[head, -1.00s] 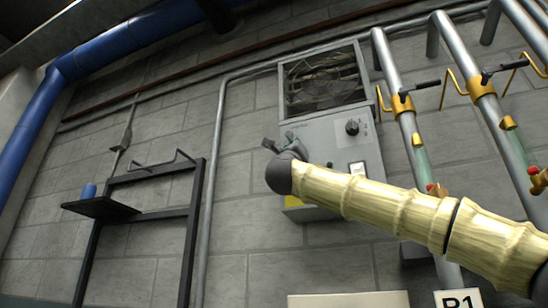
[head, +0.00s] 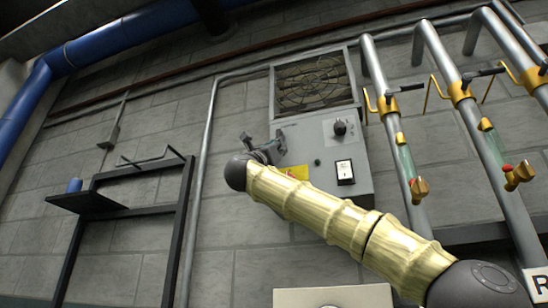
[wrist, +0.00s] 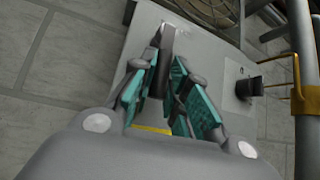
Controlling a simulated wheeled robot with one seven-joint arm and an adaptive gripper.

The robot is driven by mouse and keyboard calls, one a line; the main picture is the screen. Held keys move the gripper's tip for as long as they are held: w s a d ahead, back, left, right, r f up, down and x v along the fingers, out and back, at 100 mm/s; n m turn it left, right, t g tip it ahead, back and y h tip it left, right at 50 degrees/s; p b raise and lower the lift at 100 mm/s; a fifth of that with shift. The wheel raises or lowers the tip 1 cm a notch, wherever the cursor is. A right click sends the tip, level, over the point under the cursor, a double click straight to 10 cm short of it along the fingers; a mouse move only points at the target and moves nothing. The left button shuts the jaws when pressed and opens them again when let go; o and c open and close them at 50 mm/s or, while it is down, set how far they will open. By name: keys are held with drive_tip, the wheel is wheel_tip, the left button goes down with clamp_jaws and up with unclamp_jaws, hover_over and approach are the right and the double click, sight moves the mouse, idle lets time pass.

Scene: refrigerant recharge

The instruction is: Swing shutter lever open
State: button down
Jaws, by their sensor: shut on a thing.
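The grey control box (head: 320,135) hangs on the block wall, with a fan grille (head: 316,82) in its top part. My gripper (head: 262,146) is at the box's left edge, below the grille. In the wrist view, the teal-padded fingers of my gripper (wrist: 170,78) close on a dark grey lever (wrist: 167,45). The lever stands up between the fingertips, in front of the box face. Its lower end is hidden by the fingers. In the head view I cannot make out the lever apart from the gripper.
The box carries a black knob (head: 340,127), a white switch (head: 345,171) and a warning label (head: 294,172). A black rack (head: 138,205) stands left.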

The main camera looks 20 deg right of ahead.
drive_tip(key=shift+s+r, duration=0.1)
drive_tip(key=c, duration=1.4)
unclamp_jaws()
drive_tip(key=shift+a, duration=0.1)
drive_tip(key=v, duration=1.2)
